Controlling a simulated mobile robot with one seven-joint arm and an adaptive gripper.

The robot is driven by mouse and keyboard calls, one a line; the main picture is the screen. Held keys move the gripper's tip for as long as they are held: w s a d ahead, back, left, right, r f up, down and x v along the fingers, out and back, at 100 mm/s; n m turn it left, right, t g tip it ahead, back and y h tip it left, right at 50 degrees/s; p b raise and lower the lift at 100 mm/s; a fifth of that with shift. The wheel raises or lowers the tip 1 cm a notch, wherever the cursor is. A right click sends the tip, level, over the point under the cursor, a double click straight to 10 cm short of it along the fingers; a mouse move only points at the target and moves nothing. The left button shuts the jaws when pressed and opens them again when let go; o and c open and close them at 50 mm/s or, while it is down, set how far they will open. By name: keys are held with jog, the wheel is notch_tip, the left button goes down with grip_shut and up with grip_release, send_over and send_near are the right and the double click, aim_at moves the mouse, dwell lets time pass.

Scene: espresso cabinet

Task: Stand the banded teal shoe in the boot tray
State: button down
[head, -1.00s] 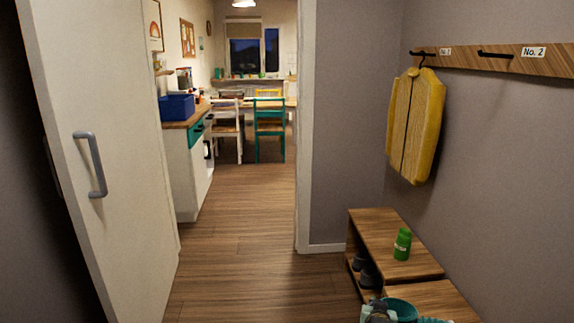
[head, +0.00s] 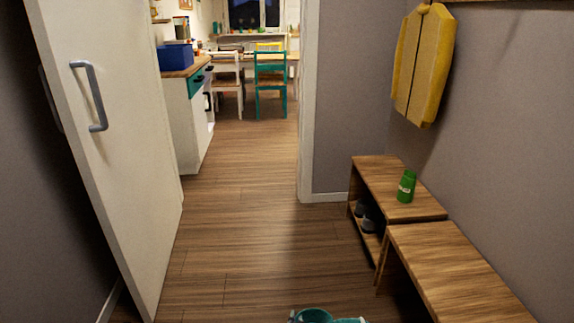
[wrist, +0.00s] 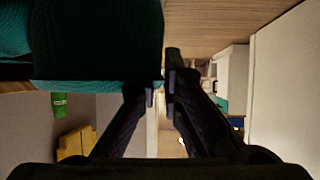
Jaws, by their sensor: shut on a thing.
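The teal shoe (head: 314,316) shows at the bottom edge of the head view, mostly cut off by the frame. In the wrist view the teal shoe (wrist: 95,40) is large and dark at the upper left, against my gripper's fingertips. My gripper (wrist: 161,86) is shut on its edge, with the fingers close together. The shoe is held in front of me, and its lower part is out of view. The bands on it cannot be made out clearly. I see no boot tray in these frames.
A wooden bench (head: 465,275) runs along the right wall. A farther bench (head: 385,180) bears a green bottle (head: 407,186) and has dark shoes (head: 367,217) below. A white door (head: 105,150) stands at left. The wooden floor (head: 235,230) between is clear.

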jog(key=s+a+r+m+h, duration=0.3)
jog(key=r, duration=0.6)
jog(key=shift+s, duration=0.3)
dwell(0.4)
